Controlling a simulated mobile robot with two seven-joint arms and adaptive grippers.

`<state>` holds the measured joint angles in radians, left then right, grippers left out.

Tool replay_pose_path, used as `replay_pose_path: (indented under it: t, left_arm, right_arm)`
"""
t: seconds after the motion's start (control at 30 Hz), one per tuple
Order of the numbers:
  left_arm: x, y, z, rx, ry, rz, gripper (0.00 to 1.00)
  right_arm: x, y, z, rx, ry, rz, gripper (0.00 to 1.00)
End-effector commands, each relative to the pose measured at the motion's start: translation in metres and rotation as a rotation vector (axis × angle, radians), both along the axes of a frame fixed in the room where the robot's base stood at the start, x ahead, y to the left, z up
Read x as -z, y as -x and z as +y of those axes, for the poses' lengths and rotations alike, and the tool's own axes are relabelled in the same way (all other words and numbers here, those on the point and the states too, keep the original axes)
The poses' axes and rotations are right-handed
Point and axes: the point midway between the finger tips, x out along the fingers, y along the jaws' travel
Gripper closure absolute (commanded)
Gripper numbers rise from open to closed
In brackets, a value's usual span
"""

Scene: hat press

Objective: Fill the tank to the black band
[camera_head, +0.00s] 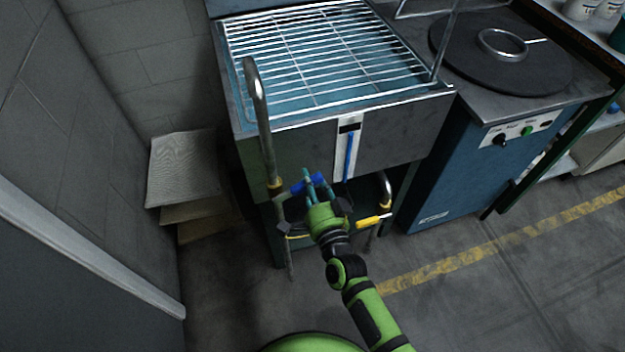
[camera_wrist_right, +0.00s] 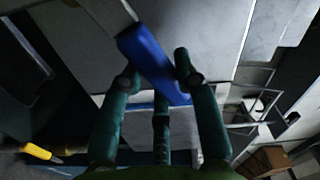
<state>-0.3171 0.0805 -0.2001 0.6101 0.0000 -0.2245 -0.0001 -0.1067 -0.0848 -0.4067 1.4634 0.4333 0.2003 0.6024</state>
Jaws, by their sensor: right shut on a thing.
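The tank (camera_head: 410,135) is a grey metal box with bluish water showing under a wire rack. On its front is a white level gauge (camera_head: 341,160) with a black band (camera_head: 350,127) near the top. A blue column (camera_head: 349,155) in the gauge reaches to just below the band. My right gripper (camera_head: 316,181) is shut on the blue valve handle (camera_head: 298,187) below the tank front. In the right wrist view the blue handle (camera_wrist_right: 147,55) lies between the fingers. My left gripper is out of view.
A yellow handle (camera_head: 373,221) sits right of my right gripper, under the tank. A curved metal pipe (camera_head: 258,95) rises at the tank's left. A blue cabinet (camera_head: 465,165) with a round black plate stands right. Floor in front is clear.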

Motion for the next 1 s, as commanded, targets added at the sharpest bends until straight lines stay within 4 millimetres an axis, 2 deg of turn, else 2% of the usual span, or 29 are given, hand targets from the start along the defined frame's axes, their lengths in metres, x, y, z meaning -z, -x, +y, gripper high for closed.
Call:
replay_pose_path:
  t: [0.03, 0.13, 0.17, 0.2, 0.37, 0.47, 0.53, 0.63, 0.77, 1.0]
  left_arm:
    - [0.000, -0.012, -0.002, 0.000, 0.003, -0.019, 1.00]
    - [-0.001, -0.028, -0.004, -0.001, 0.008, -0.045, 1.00]
    - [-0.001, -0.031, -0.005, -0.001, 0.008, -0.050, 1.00]
    - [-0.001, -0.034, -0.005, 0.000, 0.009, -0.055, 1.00]
    - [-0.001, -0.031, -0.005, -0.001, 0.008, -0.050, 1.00]
    - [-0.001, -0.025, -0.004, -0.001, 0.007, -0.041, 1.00]
    - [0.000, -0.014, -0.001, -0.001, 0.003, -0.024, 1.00]
    - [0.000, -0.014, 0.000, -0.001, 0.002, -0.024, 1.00]
    - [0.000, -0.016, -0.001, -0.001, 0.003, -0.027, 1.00]
    - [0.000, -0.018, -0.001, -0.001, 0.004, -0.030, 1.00]
  right_arm:
    - [0.000, 0.000, 0.000, 0.000, -0.001, -0.001, 1.00]
    - [0.000, 0.000, 0.000, 0.000, -0.002, 0.000, 1.00]
    - [0.000, 0.000, 0.000, 0.000, -0.002, 0.000, 0.57]
    - [0.000, 0.000, 0.000, 0.000, -0.003, 0.000, 0.43]
    - [0.000, 0.000, 0.000, 0.000, -0.003, 0.000, 0.43]
    - [0.000, 0.000, 0.000, 0.000, -0.003, 0.000, 0.43]
    - [0.000, 0.001, 0.000, 0.000, -0.004, 0.001, 0.43]
    - [0.001, 0.006, -0.002, 0.000, -0.003, 0.002, 0.43]
    - [0.002, 0.025, -0.008, 0.000, -0.002, 0.003, 0.43]
    - [0.002, 0.075, -0.024, -0.002, -0.001, 0.004, 0.43]
